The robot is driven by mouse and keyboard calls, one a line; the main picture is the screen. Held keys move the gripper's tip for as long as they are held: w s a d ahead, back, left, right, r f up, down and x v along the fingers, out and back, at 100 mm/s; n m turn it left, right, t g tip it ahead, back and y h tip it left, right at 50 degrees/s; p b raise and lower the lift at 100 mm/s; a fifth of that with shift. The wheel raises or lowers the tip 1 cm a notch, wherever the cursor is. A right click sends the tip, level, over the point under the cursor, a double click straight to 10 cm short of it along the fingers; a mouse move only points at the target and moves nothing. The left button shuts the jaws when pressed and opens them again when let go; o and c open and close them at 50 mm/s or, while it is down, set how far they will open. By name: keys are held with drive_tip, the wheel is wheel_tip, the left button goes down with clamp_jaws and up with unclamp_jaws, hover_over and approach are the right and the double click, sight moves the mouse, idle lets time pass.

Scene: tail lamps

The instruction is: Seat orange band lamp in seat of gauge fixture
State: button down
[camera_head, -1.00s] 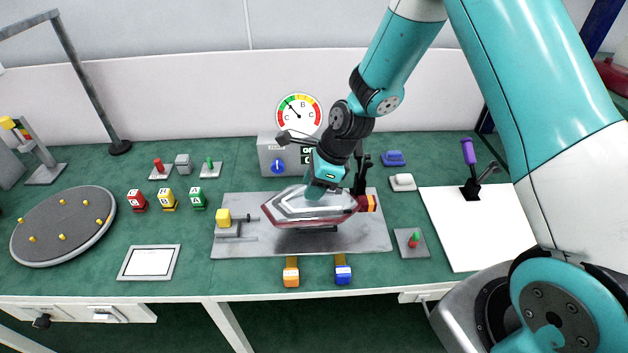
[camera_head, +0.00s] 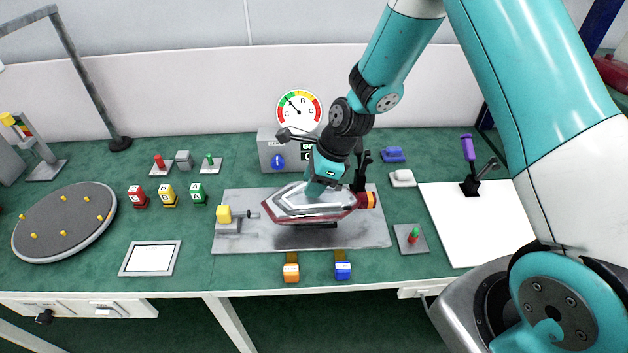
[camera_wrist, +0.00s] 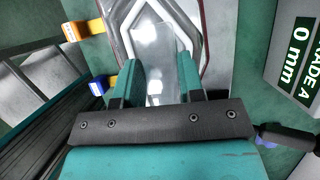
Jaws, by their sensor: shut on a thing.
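The lamp (camera_head: 290,206), clear and silver with a dark red rim, lies lengthwise over the grey plate of the gauge fixture (camera_head: 375,237). An orange patch (camera_head: 371,200) shows at its right end; I cannot tell whether it is the lamp's band or a fixture part. My gripper (camera_head: 318,187) is shut on the lamp from above, near its middle. In the wrist view both fingers (camera_wrist: 157,72) flank the lamp's pale central face (camera_wrist: 155,45). A dark area shows under the lamp. The seat is hidden, and contact with it is unclear.
A yellow-ended pusher (camera_head: 224,214) stands left on the plate. Orange (camera_head: 291,272) and blue (camera_head: 343,271) clamps sit at its front edge. The gauge box (camera_head: 277,157) with a dial stands close behind. A round turntable (camera_head: 60,235) is far left, a white board (camera_head: 480,235) right.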

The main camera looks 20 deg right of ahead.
drive_tip(key=shift+f, duration=0.1)
idle(0.3)
drive_tip(key=shift+f+b, duration=0.45)
drive_tip(key=shift+f, duration=0.85)
drive_tip(key=c, duration=0.6)
unclamp_jaws()
drive_tip(key=shift+c, duration=0.2)
drive_tip(key=v, duration=1.7)
drive_tip(key=shift+r+b, duration=0.25)
drive_tip(key=shift+b, duration=0.15)
